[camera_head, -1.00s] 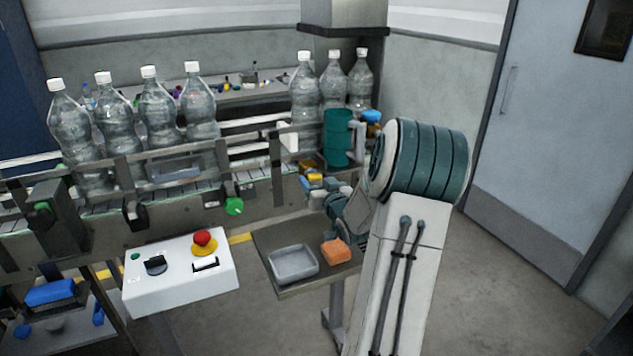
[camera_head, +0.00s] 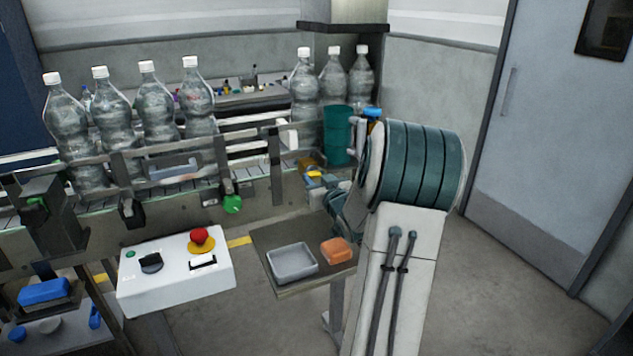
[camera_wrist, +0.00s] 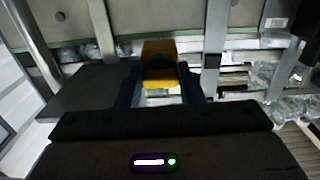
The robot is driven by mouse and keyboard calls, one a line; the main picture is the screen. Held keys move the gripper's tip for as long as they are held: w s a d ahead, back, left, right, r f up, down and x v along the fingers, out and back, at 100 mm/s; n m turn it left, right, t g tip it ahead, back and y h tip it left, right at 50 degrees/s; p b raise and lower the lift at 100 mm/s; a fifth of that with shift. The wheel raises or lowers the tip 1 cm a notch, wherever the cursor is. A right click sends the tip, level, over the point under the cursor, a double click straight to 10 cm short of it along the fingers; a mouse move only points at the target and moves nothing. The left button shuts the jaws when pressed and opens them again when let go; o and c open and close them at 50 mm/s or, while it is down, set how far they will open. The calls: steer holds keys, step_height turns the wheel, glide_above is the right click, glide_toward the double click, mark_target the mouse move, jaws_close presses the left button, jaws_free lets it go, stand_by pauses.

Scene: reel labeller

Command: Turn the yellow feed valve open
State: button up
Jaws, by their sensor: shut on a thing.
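The yellow feed valve (camera_wrist: 159,50) stands in the middle of the wrist view, between the fingers of my gripper (camera_wrist: 160,84). The gripper is shut on it; a dark rounded part sits in front of the yellow. In the head view, a small patch of yellow (camera_head: 313,174) shows at the conveyor's right end, beside the green drum. My arm hides most of the gripper there, and how far the valve is turned cannot be made out.
A conveyor with several clear bottles (camera_head: 115,120) runs along the left. A white control box (camera_head: 175,272) with a red button stands in front. A small table holds a grey tray (camera_head: 292,263) and an orange block (camera_head: 336,251). A green drum (camera_head: 338,135) stands behind. Floor at right is clear.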

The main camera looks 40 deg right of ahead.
steer(key=o, duration=1)
steer(key=shift+s, duration=0.1)
steer(key=b+v, duration=0.2)
steer(key=v, duration=1.1)
steer(key=shift+s, duration=0.35)
steer(key=shift+a, duration=0.1)
